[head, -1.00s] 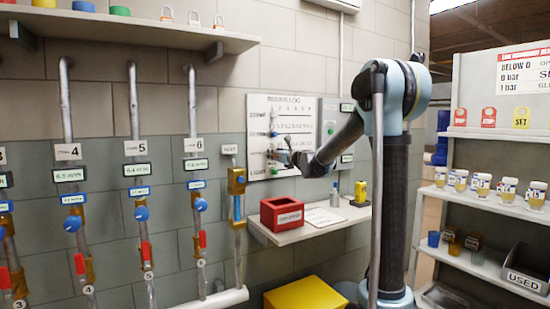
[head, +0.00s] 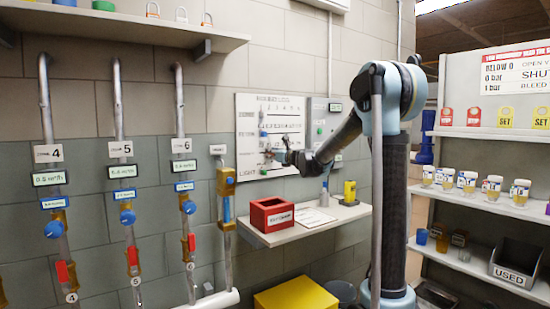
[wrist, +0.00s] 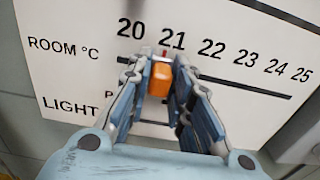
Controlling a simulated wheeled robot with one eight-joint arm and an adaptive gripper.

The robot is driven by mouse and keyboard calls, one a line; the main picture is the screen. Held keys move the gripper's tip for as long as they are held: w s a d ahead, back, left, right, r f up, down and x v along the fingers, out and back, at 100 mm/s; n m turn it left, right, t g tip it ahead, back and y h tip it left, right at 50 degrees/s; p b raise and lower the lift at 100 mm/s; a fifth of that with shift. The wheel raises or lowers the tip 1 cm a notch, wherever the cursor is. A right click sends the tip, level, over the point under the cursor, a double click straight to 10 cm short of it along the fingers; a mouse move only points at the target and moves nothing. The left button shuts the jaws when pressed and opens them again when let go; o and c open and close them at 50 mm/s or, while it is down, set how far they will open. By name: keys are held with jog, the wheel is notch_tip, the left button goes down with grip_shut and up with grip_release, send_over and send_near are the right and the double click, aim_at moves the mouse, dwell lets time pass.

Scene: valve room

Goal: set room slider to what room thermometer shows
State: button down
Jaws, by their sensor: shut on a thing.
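The room slider (wrist: 160,77) is a small orange knob on a slot under the "ROOM °C" scale, marked 20 to 25. Its thin red pointer stands close to 21, perhaps slightly left of it. My gripper (wrist: 157,68) is shut on the knob, with one blue-grey finger on each side, and hides the slot's left part. In the head view my gripper (head: 277,156) is at the lower left of the white slider board (head: 292,110). No reading on a room thermometer can be made out.
A grey-green panel (head: 320,128) with small displays hangs right of the board. Below is a shelf (head: 330,224) with a red box (head: 272,214), a paper and a yellow device (head: 350,192). Pipes with valves (head: 127,217) line the left wall.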

jog(key=shift+w+d, duration=0.25)
jog(key=c, duration=1.5)
grip_release()
jog(key=v, duration=1.2)
jog(key=shift+f, duration=0.1)
